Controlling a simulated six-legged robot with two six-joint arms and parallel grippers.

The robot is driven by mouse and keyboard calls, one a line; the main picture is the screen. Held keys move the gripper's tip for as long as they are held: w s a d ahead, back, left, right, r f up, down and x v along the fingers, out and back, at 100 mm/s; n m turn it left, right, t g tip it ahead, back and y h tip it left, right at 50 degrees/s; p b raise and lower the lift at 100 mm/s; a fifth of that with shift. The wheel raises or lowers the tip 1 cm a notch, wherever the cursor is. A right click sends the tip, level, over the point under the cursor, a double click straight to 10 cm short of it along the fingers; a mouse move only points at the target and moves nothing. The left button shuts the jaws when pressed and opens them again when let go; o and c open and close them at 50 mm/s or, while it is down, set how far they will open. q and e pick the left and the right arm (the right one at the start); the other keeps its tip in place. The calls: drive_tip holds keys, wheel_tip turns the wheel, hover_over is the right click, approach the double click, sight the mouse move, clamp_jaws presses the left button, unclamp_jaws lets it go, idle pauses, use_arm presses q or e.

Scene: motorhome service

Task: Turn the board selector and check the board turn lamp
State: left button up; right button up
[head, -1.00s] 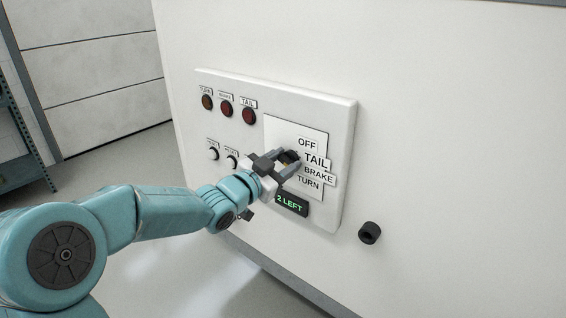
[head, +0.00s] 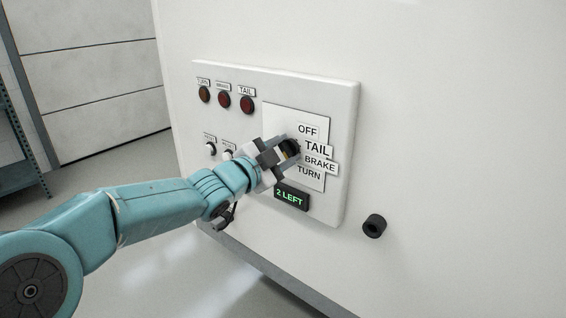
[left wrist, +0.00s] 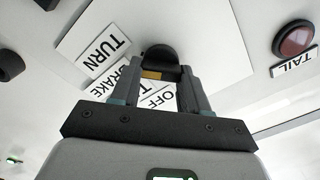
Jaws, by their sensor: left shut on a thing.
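The board selector (head: 291,147) is a black knob on a white plate labelled OFF, TAIL, BRAKE and TURN. My left gripper (head: 284,155) is shut on it, and in the left wrist view the dark knob (left wrist: 160,58) sits between the two fingers. Its pointer direction is hidden by the fingers. The board turn lamp (head: 204,94) is the leftmost of three round lamps at the panel's top left. It looks dark amber and unlit. The brake lamp (head: 224,99) and tail lamp (head: 246,104) are dark red. My right gripper is not in view.
A display (head: 291,197) below the plate reads "2 LEFT" in green. Two small buttons, one at the left (head: 210,149), sit under the lamps. A black round socket (head: 374,226) sticks out of the wall at lower right. A shelf stands at far left.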

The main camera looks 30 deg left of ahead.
use_arm(q)
drive_tip(key=shift+f+m+b, duration=0.15)
drive_tip(key=shift+m+b, duration=0.6)
drive_tip(key=shift+m, duration=0.45)
drive_tip(key=o, duration=1.1)
drive_tip(key=shift+c, duration=0.2)
drive_tip(key=s+a+p, duration=0.1)
drive_tip(key=s+p, duration=0.1)
drive_tip(key=s, duration=1.4)
drive_tip(key=shift+s, duration=0.15)
